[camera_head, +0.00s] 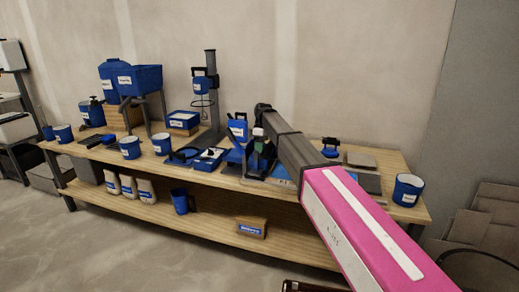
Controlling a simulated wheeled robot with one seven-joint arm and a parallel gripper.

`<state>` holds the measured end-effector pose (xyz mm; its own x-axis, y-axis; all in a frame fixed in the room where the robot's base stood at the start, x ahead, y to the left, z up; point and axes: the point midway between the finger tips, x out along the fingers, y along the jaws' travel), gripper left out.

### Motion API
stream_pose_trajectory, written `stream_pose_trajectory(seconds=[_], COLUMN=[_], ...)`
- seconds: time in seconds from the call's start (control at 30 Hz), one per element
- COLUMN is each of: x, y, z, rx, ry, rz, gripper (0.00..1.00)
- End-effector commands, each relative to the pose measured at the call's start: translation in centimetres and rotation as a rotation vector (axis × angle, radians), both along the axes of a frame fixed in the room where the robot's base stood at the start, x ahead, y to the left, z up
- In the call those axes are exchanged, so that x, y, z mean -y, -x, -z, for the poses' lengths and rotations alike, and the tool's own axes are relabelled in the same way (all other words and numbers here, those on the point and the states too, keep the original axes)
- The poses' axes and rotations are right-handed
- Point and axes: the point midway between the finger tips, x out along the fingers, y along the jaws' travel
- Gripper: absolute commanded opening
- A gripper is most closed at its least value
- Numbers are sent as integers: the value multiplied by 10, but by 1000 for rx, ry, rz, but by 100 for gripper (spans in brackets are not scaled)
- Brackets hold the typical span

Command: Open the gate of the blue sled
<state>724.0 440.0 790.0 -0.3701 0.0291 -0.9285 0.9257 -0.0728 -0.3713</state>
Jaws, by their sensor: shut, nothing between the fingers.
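My arm reaches from the lower right to the bench, and my gripper (254,161) hangs down at the middle of the bench, small and dark. It is shut and empty. Blue equipment with a white label (238,128) stands just left of it, with sloping blue parts below touching or close to the gripper in the picture. A flat blue piece (284,184) lies right of the gripper, partly behind my arm. I cannot tell which of these is the blue sled. Its gate is too small or hidden to make out.
The wooden bench (400,165) has a lower shelf (130,210) with white bottles, a blue jug (181,200) and a cardboard box (251,227). Left are blue tubs, a hopper (139,79) and a mixer stand (210,100). A blue bucket (408,190) stands at the right end.

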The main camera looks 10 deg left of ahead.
Motion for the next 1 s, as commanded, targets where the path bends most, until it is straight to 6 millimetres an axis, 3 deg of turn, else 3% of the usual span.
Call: stream_pose_trajectory(seconds=[1.0], x=[0], y=[24], z=[-5], rx=[332], ry=[27], rz=[-1], gripper=[0])
